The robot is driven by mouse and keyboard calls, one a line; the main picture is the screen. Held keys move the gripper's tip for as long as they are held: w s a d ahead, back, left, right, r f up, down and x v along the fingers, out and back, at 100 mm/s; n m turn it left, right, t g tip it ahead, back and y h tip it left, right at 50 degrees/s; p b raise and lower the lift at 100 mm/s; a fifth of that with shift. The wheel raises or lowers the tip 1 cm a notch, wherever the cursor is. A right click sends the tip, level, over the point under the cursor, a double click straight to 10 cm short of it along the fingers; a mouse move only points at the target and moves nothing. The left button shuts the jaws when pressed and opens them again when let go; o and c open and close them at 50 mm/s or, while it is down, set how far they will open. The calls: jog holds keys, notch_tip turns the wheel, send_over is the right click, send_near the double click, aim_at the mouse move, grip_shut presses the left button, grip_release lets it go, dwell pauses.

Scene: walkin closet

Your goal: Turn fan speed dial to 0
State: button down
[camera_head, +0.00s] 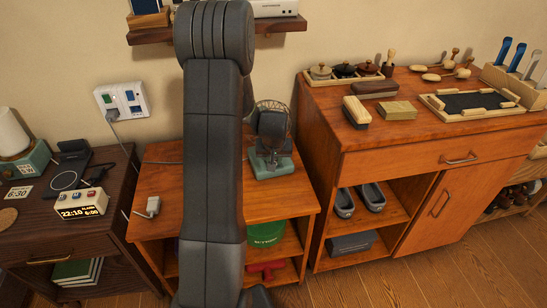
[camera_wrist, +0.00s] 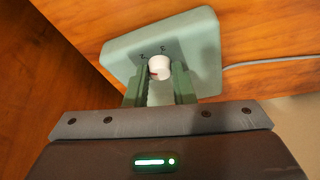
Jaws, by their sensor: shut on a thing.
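The fan speed dial (camera_wrist: 159,67) is a small white round knob with a reddish mark on its face, in the wrist view. It sits on the pale green fan base (camera_wrist: 115,48), with small dark figures beside it, too small to read surely. My gripper (camera_wrist: 160,78) is shut on the dial, one greenish finger on each side. In the head view the fan's wire cage (camera_head: 272,103) shows behind my gripper, and its green base (camera_head: 285,168) rests on the wooden stand. The dial is hidden there.
My arm covers the middle of the head view. A dark side table with a clock (camera_head: 82,203) stands at left. A wooden cabinet (camera_head: 400,160) with brushes and a tray stands at right. A wall shelf (camera_head: 280,25) is above. A grey cord (camera_wrist: 265,62) runs from the fan base.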

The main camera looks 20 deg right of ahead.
jog(key=shift+d+f+n+y+b, duration=0.15)
jog(key=shift+n+y+b, duration=0.15)
jog(key=shift+n+b, duration=0.6)
jog(key=n+y+b, duration=0.1)
jog(key=n+b, duration=0.2)
jog(key=shift+d+f+b, duration=0.1)
jog(key=shift+d+b, duration=0.05)
jog(key=shift+b, duration=0.25)
jog(key=n+y+b, duration=0.1)
jog(key=n, duration=0.2)
jog(key=shift+b, duration=0.4)
jog(key=shift+d+r+n+g+y+b, duration=0.15)
jog(key=shift+n+y+b, duration=0.2)
jog(key=shift+n, duration=0.6)
jog(key=shift+r+n+g+y+b, duration=0.2)
jog(key=shift+n+y, duration=0.25)
jog(key=shift+n, duration=0.5)
jog(key=c, duration=1.2)
grip_release()
jog(key=shift+c, duration=0.2)
jog(key=p+v, duration=0.2)
jog(key=v, duration=1.1)
jog(key=shift+s+d+r+p, duration=0.15)
jog(key=shift+d+r+p, duration=0.1)
jog(key=shift+p, duration=0.15)
